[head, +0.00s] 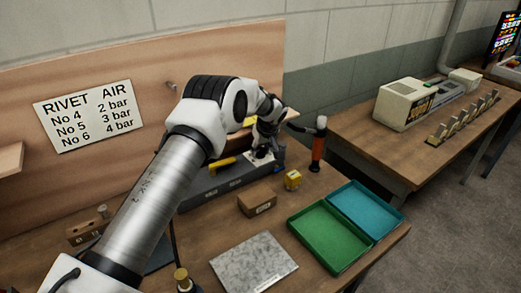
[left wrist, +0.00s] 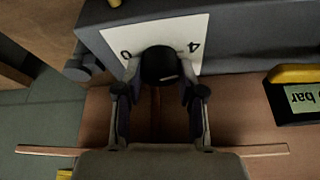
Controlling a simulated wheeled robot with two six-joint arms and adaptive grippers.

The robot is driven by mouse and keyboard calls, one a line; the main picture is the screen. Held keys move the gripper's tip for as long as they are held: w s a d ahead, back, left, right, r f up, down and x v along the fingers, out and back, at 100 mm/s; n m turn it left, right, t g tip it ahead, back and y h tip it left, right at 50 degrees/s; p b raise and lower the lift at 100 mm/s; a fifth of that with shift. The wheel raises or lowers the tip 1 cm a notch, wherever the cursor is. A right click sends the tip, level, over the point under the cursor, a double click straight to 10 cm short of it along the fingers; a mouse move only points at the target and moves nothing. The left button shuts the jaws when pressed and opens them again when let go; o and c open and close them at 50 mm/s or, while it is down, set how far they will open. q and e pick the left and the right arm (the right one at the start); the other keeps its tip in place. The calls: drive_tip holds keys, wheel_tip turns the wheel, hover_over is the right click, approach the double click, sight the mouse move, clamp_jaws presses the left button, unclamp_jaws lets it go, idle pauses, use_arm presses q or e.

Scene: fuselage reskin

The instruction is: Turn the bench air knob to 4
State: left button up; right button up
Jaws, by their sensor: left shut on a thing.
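The bench air knob (left wrist: 160,64) is a round black knob on a white dial plate (left wrist: 192,34), seen in the left wrist view. The figures 0 and 4 show on either side of it; the rest of the scale is hidden. A short pale mark shows on the knob's near edge, but I cannot tell which value it points to. My left gripper (left wrist: 160,78) has its fingers on both sides of the knob and is shut on it. In the head view my left gripper (head: 265,138) reaches the grey bench unit (head: 215,187) and hides the knob. My right gripper is out of view.
A rivet-air chart (head: 92,115) hangs on the back board.

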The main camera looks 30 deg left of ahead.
use_arm(q)
drive_tip(key=o, duration=1.1)
drive_tip(key=shift+o, duration=0.2)
drive_tip(key=shift+d, duration=0.15)
drive_tip(key=shift+r, duration=0.1)
drive_tip(key=v, duration=1.1)
drive_tip(key=shift+r, duration=0.4)
drive_tip(key=shift+s+d+r, duration=0.1)
drive_tip(key=shift+s, duration=0.05)
